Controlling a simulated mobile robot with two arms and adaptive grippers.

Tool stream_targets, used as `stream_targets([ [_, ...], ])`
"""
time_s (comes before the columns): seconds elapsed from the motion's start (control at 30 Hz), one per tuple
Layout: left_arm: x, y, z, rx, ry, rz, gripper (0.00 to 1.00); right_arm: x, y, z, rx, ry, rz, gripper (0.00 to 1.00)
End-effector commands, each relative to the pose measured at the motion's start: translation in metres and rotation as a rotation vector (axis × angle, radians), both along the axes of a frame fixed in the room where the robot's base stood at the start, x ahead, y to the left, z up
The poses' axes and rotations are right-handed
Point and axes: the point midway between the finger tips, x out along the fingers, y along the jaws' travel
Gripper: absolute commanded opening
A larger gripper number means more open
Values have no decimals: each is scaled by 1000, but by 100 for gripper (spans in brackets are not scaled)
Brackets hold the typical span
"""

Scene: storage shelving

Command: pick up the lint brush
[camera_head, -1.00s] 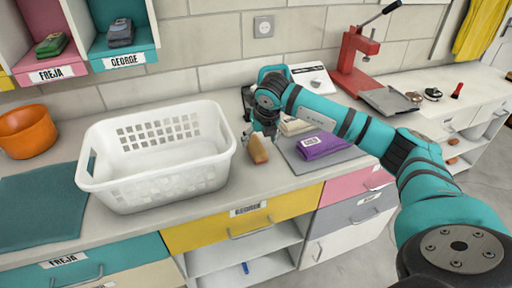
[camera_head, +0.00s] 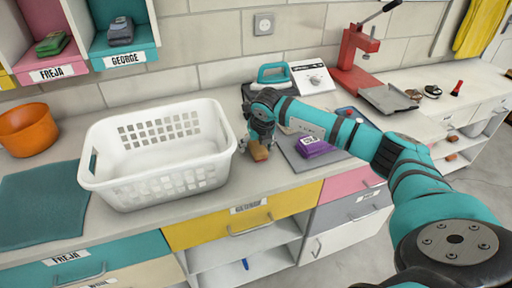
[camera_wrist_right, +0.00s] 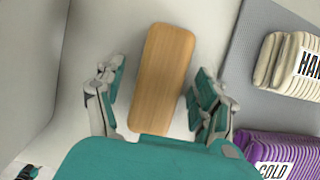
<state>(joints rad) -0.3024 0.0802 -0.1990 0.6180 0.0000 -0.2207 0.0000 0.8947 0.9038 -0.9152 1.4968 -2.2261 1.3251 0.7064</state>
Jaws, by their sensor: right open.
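The lint brush (camera_head: 258,153) shows as a tan wooden block on the counter, just right of the white basket. In the right wrist view its flat wooden back (camera_wrist_right: 162,78) lies lengthwise between the fingers. My right gripper (camera_head: 257,141) is directly above it in the head view, partly covering it. In the right wrist view the right gripper (camera_wrist_right: 160,98) is open, one finger on each side of the brush, with visible gaps. The brush's underside is hidden. My left gripper is not in view.
A white laundry basket (camera_head: 205,180) stands close on the left. A grey mat (camera_head: 335,160) on the right holds folded purple cloth (camera_head: 313,146) and cream cloth (camera_wrist_right: 287,66). A teal-handled iron (camera_head: 273,74) and red press (camera_head: 352,52) stand behind. The counter's front edge is near.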

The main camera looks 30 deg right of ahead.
Motion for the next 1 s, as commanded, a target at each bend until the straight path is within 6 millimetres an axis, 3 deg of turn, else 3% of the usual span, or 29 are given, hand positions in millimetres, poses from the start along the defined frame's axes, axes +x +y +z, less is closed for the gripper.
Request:
stream_targets([
  [0.13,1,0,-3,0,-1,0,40,0,0,-2,0,0,0,71],
  [0.6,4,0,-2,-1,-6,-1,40,0,1,-2,2,2,2,10],
  [1.0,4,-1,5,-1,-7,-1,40,-1,2,3,2,4,3,9],
])
